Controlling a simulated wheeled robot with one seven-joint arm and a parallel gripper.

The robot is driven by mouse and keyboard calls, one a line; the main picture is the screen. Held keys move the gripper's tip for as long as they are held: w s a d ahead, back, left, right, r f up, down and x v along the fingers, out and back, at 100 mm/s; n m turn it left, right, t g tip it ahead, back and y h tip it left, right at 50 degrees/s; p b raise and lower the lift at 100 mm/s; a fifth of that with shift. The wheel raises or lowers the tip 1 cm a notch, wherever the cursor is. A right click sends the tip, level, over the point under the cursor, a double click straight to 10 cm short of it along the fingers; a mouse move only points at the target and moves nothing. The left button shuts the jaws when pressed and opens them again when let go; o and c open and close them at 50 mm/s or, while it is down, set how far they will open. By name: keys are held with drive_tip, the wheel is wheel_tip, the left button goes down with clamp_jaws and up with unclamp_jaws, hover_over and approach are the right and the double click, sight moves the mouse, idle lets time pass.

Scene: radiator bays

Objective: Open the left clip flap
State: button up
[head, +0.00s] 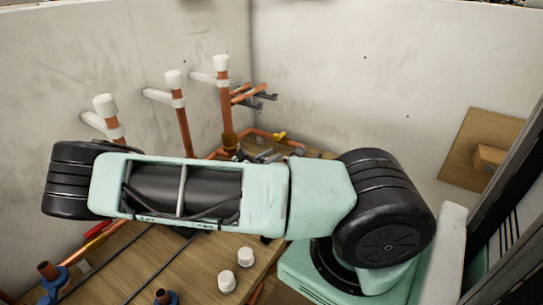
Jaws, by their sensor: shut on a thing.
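Three upright copper pipes with white caps stand along the left wall, each with a white clip reaching out to it from the wall. The middle clip (158,95) and the right clip (205,78) show more fully. The clips are too small to tell whether a flap stands open or shut. My gripper is not visible; my arm's large pale green and black links cross the middle of the view and hide what lies behind them.
A wooden bench (195,262) runs below the pipes, with two white caps (228,280) on it. A copper pipe stub with a blue collar (48,276) stands at the lower left. Dark brackets (262,96) hold copper pipes in the corner. A wooden panel (462,145) is on the right wall.

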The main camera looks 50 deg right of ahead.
drive_tip(key=n, duration=0.1)
drive_tip(key=w+n, duration=0.1)
drive_tip(key=n, duration=0.1)
drive_tip(key=shift+w+f+h, duration=0.1)
drive_tip(key=shift+f+h, duration=0.1)
drive_tip(key=shift+h, duration=0.1)
clamp_jaws()
drive_tip(key=o, duration=0.8)
unclamp_jaws()
drive_tip(key=a+b, duration=0.1)
drive_tip(key=a, duration=0.3)
drive_tip(key=w+a+b, duration=0.1)
drive_tip(key=a, duration=0.3)
drive_tip(key=a+f, duration=0.1)
drive_tip(key=a, duration=0.3)
drive_tip(key=shift+w+f+b, duration=0.1)
drive_tip(key=shift+w+b, duration=0.25)
drive_tip(key=shift+b, duration=0.05)
